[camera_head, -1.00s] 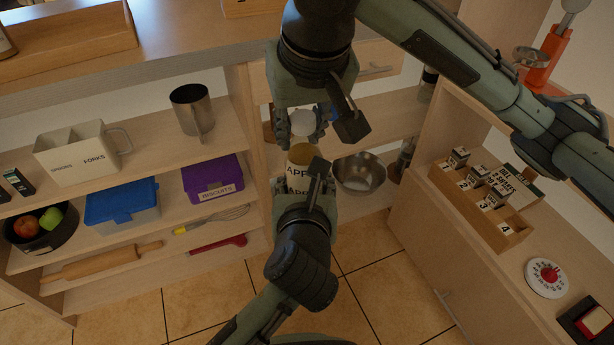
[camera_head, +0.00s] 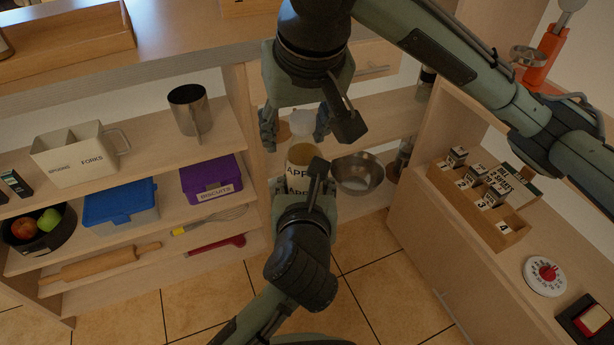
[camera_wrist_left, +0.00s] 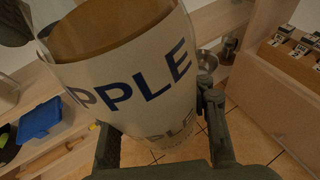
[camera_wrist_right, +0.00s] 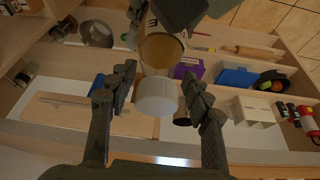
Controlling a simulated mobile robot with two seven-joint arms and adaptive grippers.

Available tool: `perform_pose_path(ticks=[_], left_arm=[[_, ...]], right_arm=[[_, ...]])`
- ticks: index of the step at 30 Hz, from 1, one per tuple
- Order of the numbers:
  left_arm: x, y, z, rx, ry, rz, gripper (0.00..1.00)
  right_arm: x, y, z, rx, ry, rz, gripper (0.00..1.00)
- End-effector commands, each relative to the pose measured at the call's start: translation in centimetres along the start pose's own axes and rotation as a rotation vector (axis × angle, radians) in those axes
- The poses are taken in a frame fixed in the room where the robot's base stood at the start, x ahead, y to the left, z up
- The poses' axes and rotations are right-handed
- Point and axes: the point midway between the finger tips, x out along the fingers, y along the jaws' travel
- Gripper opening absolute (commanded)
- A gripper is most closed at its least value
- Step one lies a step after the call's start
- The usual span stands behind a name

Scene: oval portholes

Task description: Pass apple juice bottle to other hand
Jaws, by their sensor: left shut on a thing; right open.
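The apple juice bottle (camera_head: 300,168) has a label with dark "APPLE" lettering and a white cap. My left gripper (camera_head: 305,190) is shut on its lower body and holds it upright in the air. The label fills much of the left wrist view (camera_wrist_left: 135,85). My right gripper (camera_head: 297,138) is open above the bottle, its fingers apart on either side of the white cap (camera_head: 302,122). In the right wrist view the cap (camera_wrist_right: 156,97) lies between the open fingers, with visible gaps on both sides.
Shelves at left hold a purple biscuits box (camera_head: 212,182), a blue box (camera_head: 122,207), a forks holder (camera_head: 82,155) and a metal jug (camera_head: 190,112). A metal bowl (camera_head: 358,173) stands just right of the bottle. A spice rack (camera_head: 480,205) is at right.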

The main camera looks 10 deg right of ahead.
Motion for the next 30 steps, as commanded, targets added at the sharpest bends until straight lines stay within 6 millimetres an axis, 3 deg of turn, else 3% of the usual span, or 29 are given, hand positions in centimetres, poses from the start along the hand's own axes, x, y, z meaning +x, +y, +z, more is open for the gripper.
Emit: perform_pose_path(ticks=[5,15,21,26,30], left_arm=[[0.0,0.1,0.2,-0.001,-0.003,0.001,0.00],[0.0,0.1,0.1,-0.002,-0.003,0.002,0.00],[0.0,0.1,0.1,-0.001,-0.003,0.002,0.00],[0.0,0.1,0.1,-0.002,-0.003,0.002,0.00],[0.0,0.1,0.1,-0.001,-0.003,0.002,0.00]], right_arm=[[-1.8,0.1,-0.2,-0.001,0.007,0.002,0.50],[-8.8,0.1,-0.2,0.000,0.008,0.001,0.50],[-11.3,0.0,-0.1,0.000,0.003,0.000,0.50],[-11.4,-0.6,-0.2,-0.009,0.000,-0.033,0.50],[-9.5,-2.6,-1.3,-0.035,0.009,-0.160,0.50]])
